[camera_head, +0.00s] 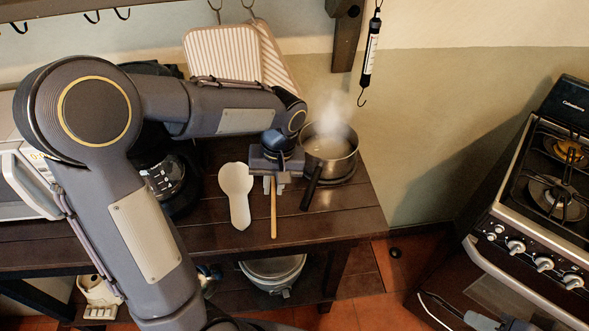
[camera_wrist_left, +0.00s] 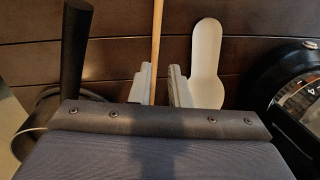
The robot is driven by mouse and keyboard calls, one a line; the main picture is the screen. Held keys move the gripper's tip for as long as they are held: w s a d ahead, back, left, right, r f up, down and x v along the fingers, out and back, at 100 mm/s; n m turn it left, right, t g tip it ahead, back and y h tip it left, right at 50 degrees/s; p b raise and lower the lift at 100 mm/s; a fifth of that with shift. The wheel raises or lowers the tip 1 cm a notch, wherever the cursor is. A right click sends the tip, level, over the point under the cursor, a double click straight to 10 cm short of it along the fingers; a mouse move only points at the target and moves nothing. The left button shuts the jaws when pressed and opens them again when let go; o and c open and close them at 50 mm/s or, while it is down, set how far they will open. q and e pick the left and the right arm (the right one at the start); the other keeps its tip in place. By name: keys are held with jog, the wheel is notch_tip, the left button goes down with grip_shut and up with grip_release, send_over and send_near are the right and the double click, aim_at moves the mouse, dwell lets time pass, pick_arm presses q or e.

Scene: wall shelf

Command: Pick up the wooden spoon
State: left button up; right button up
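The wooden spoon shows as a thin light-brown handle (camera_head: 274,215) on the dark wooden table, pointing to the front edge. Its other end is hidden under my left gripper (camera_head: 273,184). In the left wrist view the handle (camera_wrist_left: 157,45) runs between the two grey fingers of the left gripper (camera_wrist_left: 162,84). The fingers are apart, with a gap between the handle and the right-hand finger. The handle lies close to the left-hand finger; I cannot tell whether they touch.
A steaming pot (camera_head: 335,165) with a dark handle stands just right of the gripper. A white spoon rest (camera_head: 236,190) lies just left of the spoon. A dark coffee maker (camera_head: 165,178) stands further left. A stove (camera_head: 545,190) is at the far right.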

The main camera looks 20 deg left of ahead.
aim_at(274, 208)
pick_arm(q)
jog(key=f, duration=0.5)
jog(key=f+p, duration=0.1)
jog(key=f, duration=0.2)
jog(key=shift+w+a+f, duration=0.2)
jog(key=shift+w+a, duration=0.1)
jog(key=shift+w, duration=0.1)
grip_shut()
